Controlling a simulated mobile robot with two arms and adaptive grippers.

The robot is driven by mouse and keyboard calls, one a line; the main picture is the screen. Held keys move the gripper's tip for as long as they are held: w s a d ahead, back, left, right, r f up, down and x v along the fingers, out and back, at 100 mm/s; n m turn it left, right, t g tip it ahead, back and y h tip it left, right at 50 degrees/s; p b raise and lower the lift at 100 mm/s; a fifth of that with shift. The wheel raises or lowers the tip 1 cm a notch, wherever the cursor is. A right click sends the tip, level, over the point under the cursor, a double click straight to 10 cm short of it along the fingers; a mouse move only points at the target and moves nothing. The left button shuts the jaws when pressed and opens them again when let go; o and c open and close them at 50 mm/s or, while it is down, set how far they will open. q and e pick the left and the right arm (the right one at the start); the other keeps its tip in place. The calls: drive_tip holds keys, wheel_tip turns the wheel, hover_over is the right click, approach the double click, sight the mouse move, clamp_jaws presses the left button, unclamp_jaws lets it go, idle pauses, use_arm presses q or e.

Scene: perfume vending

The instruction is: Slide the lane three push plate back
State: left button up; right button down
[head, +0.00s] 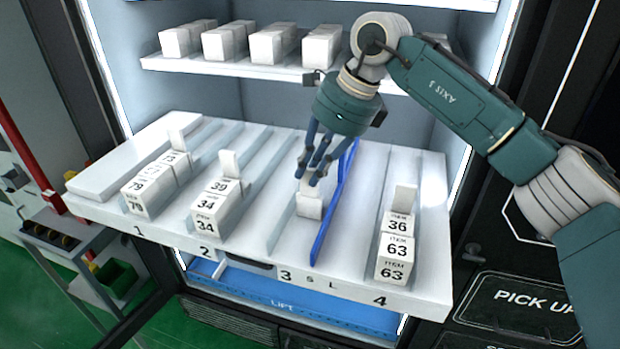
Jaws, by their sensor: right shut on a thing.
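The pulled-out white tray (415,290) has lanes numbered 1 to 4 along its front edge. In lane three, the white push plate (309,206) stands about midway along the lane. My right gripper (315,178) points down over lane three, its blue fingers shut on the top of this push plate and partly hiding it. No boxes stand in front of the plate in lane three. A blue divider (336,205) runs along the lane's right side, close beside the fingers. My left gripper is not in view.
Lane one holds numbered boxes (135,203), lane two holds boxes (206,226), and lane four holds boxes (391,269), each with a push plate behind. An upper shelf (215,68) with white boxes is behind my right arm. A blue lift platform (290,303) is below the tray.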

drive_tip(key=shift+s+a+r, duration=0.15)
drive_tip(key=shift+s, duration=0.2)
drive_tip(key=c, duration=1.7)
unclamp_jaws()
drive_tip(key=shift+s+a+r, duration=0.1)
drive_tip(key=shift+s+a, duration=0.05)
drive_tip(key=shift+s, duration=0.1)
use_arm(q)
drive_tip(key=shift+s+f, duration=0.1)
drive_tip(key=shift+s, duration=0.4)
use_arm(e)
drive_tip(key=shift+o, duration=0.2)
drive_tip(key=w+v, duration=0.1)
drive_tip(key=v, duration=1)
drive_tip(key=shift+s+d+r, duration=0.25)
drive_tip(key=shift+d+r, duration=0.05)
drive_tip(key=shift+d, duration=0.05)
